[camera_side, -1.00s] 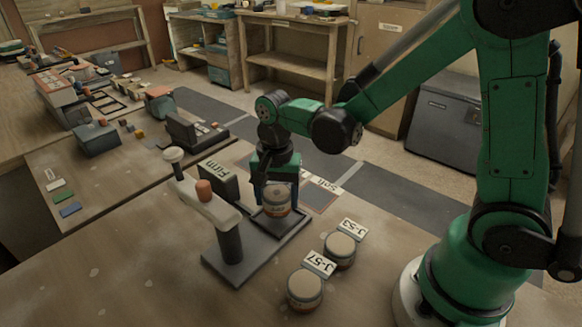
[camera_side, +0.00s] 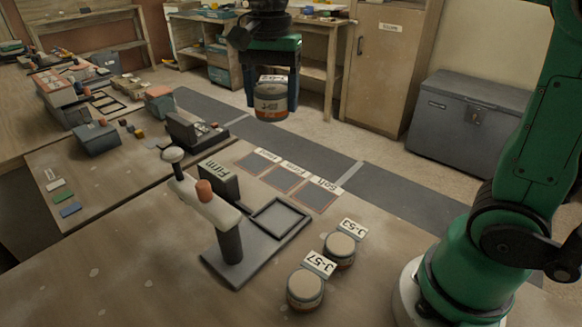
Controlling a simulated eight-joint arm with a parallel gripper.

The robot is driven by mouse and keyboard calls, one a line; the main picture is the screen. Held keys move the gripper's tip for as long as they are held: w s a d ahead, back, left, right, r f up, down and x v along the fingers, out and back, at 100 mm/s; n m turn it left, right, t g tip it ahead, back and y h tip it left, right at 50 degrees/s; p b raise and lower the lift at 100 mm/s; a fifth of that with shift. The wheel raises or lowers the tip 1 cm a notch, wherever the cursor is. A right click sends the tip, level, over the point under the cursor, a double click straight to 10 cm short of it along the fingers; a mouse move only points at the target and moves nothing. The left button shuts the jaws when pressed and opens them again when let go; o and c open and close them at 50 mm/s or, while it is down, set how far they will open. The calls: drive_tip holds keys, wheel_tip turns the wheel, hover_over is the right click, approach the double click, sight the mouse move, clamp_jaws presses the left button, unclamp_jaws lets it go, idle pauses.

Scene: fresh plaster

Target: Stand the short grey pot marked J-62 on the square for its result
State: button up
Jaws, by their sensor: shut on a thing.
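My gripper (camera_side: 271,88) is shut on a short grey pot (camera_side: 270,102) with an orange band low on its side, held upright in the air. Its label is too small to read surely. Below are three grey squares in a row: a right one (camera_side: 318,196) with a card reading Soft, a middle one (camera_side: 284,179) and a left one (camera_side: 252,162), whose cards I cannot read surely. The tester (camera_side: 232,240) has an empty framed plate (camera_side: 293,238), and its dark block (camera_side: 222,190) carries a card reading Firm.
Pots marked J-57 (camera_side: 305,290) and J-53 (camera_side: 340,250) stand at the front right of the bench. The tester's upright post and arm stand left of the squares. A dark device (camera_side: 190,132) and small coloured blocks lie further left.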

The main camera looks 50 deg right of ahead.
drive_tip(key=w+d+f+m, duration=0.1)
drive_tip(key=w+d+m, duration=0.5)
drive_tip(key=d+m, duration=0.15)
hover_over(283, 179)
wheel_tip(283, 179, down, 16)
drive_tip(key=shift+w+r, duration=0.1)
drive_tip(key=shift+r, duration=0.05)
drive_tip(key=shift+f, duration=2.2)
drive_tip(key=shift+f, duration=0.15)
drive_tip(key=o, duration=1.5)
drive_tip(key=shift+c, duration=0.2)
